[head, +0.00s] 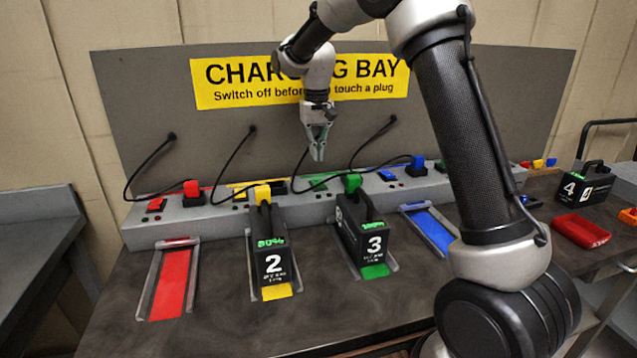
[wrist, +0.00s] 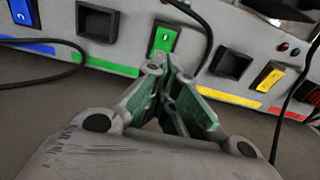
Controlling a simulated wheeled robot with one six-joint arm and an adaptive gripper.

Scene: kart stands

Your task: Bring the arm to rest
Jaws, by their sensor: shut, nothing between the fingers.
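My gripper (head: 318,152) hangs fingers down above the charging strip, in front of the grey back panel, and is shut and empty. In the wrist view my gripper's green-padded fingers (wrist: 186,100) meet in front of the strip, near a green switch (wrist: 164,40). The fingers seem apart from the strip, though the exact gap is hard to tell. My arm reaches in from the right and bends at the top of the head view.
Battery 2 (head: 271,262) and battery 3 (head: 371,241) stand in their bays. The red bay (head: 171,283) and blue bay (head: 431,231) are empty. Black cables loop above the strip (head: 222,212).

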